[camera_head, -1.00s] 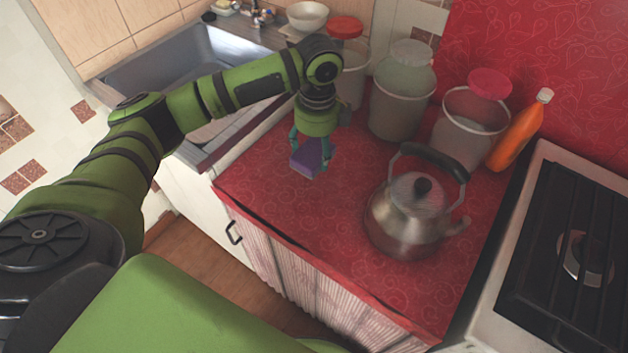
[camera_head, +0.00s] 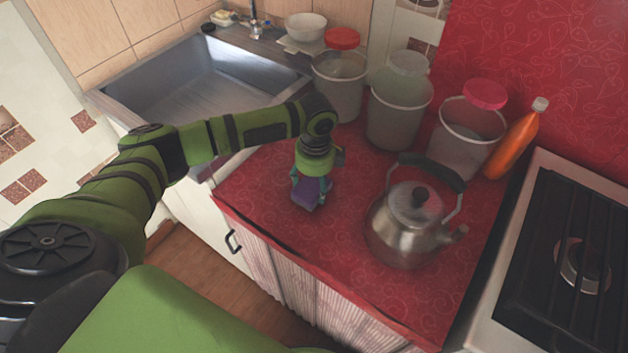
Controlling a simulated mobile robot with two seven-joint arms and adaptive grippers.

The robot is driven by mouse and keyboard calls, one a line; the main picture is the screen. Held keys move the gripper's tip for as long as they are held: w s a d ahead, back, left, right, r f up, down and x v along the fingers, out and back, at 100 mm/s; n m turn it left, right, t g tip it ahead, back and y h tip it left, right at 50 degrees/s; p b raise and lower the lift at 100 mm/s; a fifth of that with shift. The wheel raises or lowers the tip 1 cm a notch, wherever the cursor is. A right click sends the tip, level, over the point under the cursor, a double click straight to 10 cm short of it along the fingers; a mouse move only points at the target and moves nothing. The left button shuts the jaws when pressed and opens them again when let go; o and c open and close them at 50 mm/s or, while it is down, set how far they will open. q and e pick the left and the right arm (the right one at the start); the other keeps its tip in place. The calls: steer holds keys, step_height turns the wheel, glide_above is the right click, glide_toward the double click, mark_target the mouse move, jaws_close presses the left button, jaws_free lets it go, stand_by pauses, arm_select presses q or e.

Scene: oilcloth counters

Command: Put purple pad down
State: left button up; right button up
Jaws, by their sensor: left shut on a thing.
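The purple pad (camera_head: 306,194) is between the fingers of my left gripper (camera_head: 312,190), which is shut on it. The gripper points down over the red oilcloth counter (camera_head: 262,187), left of the kettle. The pad is low, at or close to the counter surface; I cannot tell whether it touches. The gripper's fingers hide part of the pad. My right gripper is not in view.
A metal kettle (camera_head: 406,230) stands just right of the pad. Several clear buckets, one of them here (camera_head: 398,110), and an orange bottle (camera_head: 514,142) line the back. The sink (camera_head: 200,85) is at left, the stove (camera_head: 566,255) at right. Counter in front of the pad is clear.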

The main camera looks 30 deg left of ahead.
mark_target(315, 183)
arm_select(q)
steer(key=o, duration=1.1)
step_height(315, 183, up, 12)
steer(key=b, duration=0.1)
steer(key=shift+d+r, duration=0.15)
